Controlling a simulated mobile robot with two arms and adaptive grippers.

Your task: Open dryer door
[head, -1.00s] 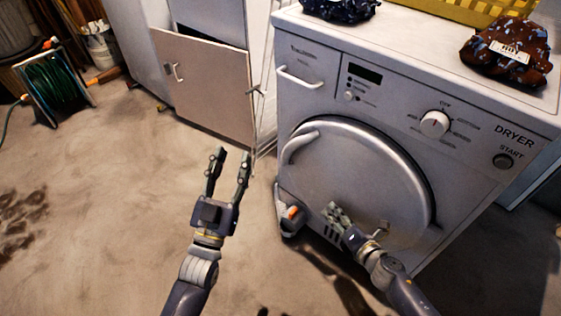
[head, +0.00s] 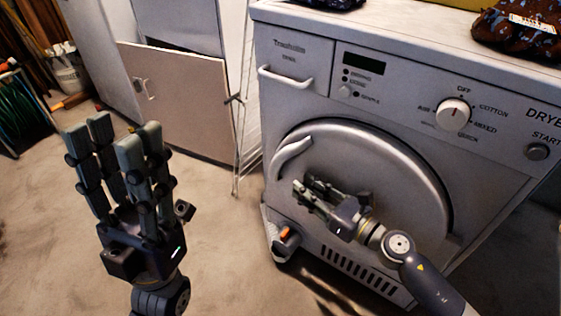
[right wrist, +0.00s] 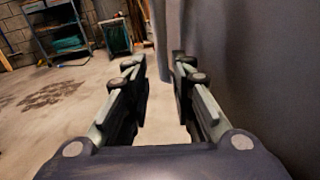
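The white dryer (head: 300,85) stands at the right in the head view. Its round grey door (head: 395,180) is closed, with a curved handle (head: 291,155) on the door's left edge. My right gripper (head: 305,188) is in front of the door, below and a little right of the handle, with fingers pointing left. In the right wrist view my right gripper (right wrist: 160,75) is open and empty, with a grey surface close on its right. My left gripper (head: 118,140) is raised at the left, away from the dryer, fingers up and apart, empty.
A cabinet with a beige door (head: 180,100) stands left of the dryer. A small item with an orange part (head: 287,233) sits at the dryer's lower left corner. Dark patterned cloth (head: 515,35) lies on top of the dryer. The concrete floor (head: 215,230) between is clear.

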